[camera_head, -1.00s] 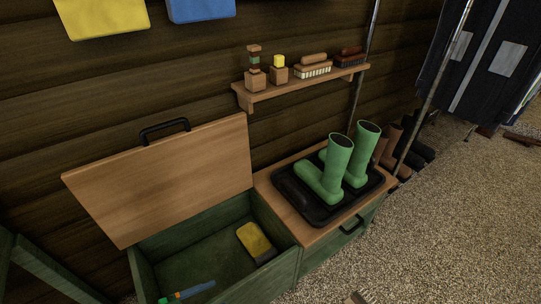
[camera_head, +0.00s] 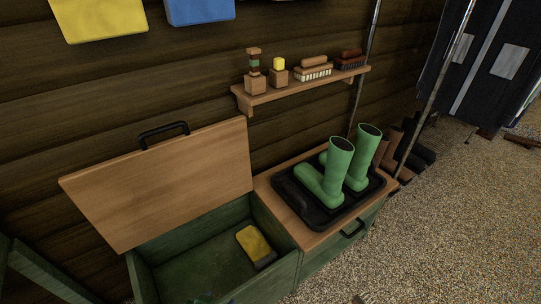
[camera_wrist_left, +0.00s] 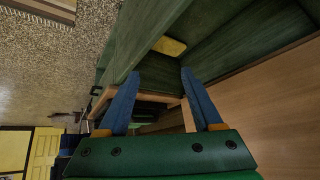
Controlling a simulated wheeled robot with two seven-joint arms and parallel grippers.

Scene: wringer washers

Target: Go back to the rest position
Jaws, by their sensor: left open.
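My left gripper (camera_wrist_left: 160,73) is open in the left wrist view, with its two blue fingers apart and nothing between them. A yellow sponge-like block with a dark base (camera_head: 254,243) lies inside the compartment. Its yellow part also shows in the left wrist view (camera_wrist_left: 170,46), beyond the fingertips. My right gripper is in neither view.
A wall shelf (camera_head: 297,91) holds brushes and small blocks. A metal pole (camera_head: 430,110) rises at the right. The gravel floor (camera_head: 450,230) is largely clear.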

